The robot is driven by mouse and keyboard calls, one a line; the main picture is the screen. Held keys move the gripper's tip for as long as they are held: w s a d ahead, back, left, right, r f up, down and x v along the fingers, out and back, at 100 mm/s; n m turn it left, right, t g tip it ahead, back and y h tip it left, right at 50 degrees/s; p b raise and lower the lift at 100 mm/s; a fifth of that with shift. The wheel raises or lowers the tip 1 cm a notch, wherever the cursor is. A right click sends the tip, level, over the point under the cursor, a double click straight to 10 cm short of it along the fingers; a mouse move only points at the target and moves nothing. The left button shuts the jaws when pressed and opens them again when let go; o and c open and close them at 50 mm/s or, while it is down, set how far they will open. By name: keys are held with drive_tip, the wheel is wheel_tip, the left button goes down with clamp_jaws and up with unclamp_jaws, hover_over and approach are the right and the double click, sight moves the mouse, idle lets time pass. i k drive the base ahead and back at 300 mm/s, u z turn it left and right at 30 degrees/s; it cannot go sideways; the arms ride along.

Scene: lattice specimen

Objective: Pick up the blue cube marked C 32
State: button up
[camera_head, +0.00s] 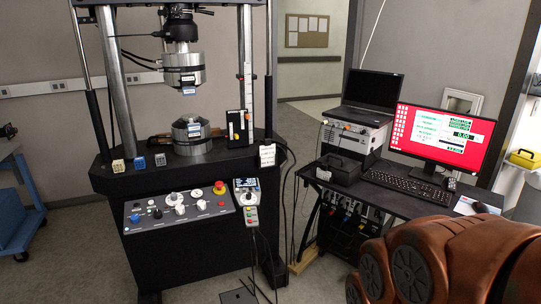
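The three stand in a row, apart from each other. My gripper is not in view, so its state cannot be seen.
The machine's platens (192,133) and upright columns rise behind the cubes. A control panel (180,208) with knobs slopes below the ledge. A black desk (395,190) with a red-screened monitor (440,137) stands at right. Cables hang between. Floor is open at front left.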

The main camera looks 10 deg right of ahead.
sight(139, 165)
drive_tip(key=u, duration=0.5)
drive_tip(key=i, duration=0.8)
drive_tip(key=u, duration=0.6)
drive_tip(key=i, duration=1.05)
drive_tip(key=z, duration=0.15)
